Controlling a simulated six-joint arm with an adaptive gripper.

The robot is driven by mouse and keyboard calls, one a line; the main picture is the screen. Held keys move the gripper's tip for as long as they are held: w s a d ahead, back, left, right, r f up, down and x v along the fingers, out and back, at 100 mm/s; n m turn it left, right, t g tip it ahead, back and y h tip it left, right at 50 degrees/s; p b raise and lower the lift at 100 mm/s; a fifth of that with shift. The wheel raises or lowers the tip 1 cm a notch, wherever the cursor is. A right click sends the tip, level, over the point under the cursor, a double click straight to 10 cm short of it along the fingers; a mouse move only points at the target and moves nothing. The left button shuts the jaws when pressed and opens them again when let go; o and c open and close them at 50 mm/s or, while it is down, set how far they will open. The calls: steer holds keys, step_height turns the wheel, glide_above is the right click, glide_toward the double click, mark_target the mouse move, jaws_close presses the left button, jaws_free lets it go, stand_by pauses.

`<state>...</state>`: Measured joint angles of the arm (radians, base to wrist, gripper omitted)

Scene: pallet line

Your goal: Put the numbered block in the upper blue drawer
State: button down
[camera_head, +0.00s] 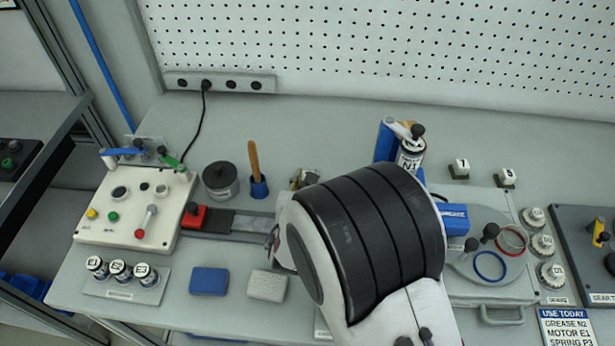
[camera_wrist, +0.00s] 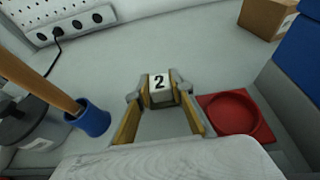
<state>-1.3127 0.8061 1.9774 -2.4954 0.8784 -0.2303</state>
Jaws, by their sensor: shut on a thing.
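The numbered block (camera_wrist: 159,88), white with a black 2, sits between the fingertips of my gripper (camera_wrist: 158,96) in the wrist view. My gripper is shut on it. In the head view my arm's wide black and white wrist hides most of the gripper and the block. A blue piece with a white label (camera_head: 453,218) shows right of my arm and may be a drawer front. A blue surface also shows at the right of the wrist view (camera_wrist: 302,55). I cannot tell which is the upper drawer or whether it is open.
A blue cup (camera_head: 259,187) with a wooden handle stands beside a dark-lidded pot (camera_head: 220,178). A red round dish (camera_wrist: 236,114) lies right of my gripper. The N1 can (camera_head: 410,155) stands behind my arm. Blocks 1 (camera_head: 460,168) and 5 (camera_head: 506,178) sit at the back right.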

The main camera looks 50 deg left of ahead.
steer(key=shift+f, duration=0.1)
steer(key=c, duration=1.8)
jaws_free()
steer(key=shift+s+d+r, duration=0.1)
steer(key=shift+r, duration=0.15)
steer(key=shift+v, duration=3.6)
steer(key=shift+o, duration=0.6)
